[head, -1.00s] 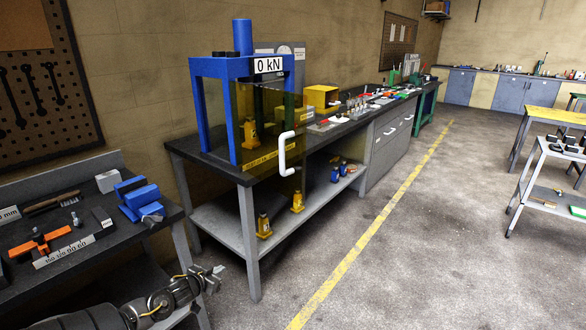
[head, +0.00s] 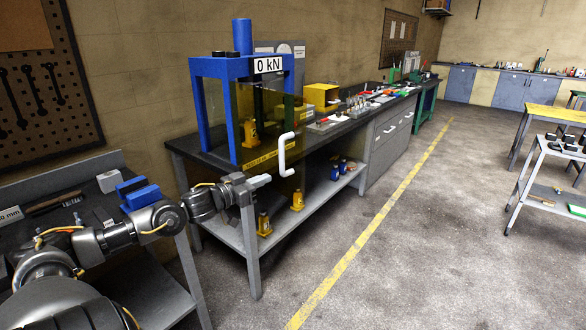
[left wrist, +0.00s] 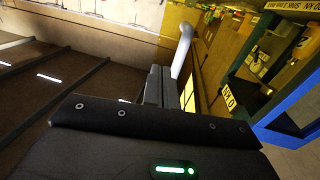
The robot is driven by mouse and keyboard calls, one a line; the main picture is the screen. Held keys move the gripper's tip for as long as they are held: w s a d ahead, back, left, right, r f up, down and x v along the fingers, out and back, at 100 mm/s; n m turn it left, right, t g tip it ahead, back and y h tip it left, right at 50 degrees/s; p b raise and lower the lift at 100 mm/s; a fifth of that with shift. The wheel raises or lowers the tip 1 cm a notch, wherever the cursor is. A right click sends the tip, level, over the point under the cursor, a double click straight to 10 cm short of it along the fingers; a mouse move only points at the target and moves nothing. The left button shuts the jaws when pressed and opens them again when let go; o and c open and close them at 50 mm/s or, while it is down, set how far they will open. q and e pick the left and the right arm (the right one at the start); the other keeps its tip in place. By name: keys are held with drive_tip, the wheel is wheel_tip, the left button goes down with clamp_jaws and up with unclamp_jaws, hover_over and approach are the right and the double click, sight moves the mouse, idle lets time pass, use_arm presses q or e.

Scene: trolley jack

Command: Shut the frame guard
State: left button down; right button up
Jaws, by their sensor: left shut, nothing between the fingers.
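The blue press frame (head: 232,68) stands on the dark bench, with a "0 kN" display on top. Its guard (head: 265,125) is a see-through yellow panel with a white handle (head: 283,155). The panel seems to stand out past the bench's front edge, swung away from the frame. My left gripper (head: 264,181) is shut and empty, just left of and below the handle, in front of the panel's lower part. In the left wrist view, the fingers (left wrist: 155,86) point toward the white handle (left wrist: 183,50); I cannot tell whether they touch. My right gripper is not in view.
Yellow bottle jacks (head: 297,201) stand on the grey lower shelf (head: 225,222). The bench leg (head: 249,245) is close below my left gripper. A side bench with a blue vise (head: 138,193) is at left. The floor (head: 400,250) to the right is clear.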

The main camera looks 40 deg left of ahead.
use_arm(q)
drive_tip(key=p, duration=0.3)
approach(301, 164)
drive_tip(key=w, duration=0.5)
drive_tip(key=shift+d+r, duration=0.15)
drive_tip(key=shift+d, duration=0.15)
drive_tip(key=shift+w+d, duration=0.15)
drive_tip(key=shift+w, duration=0.75)
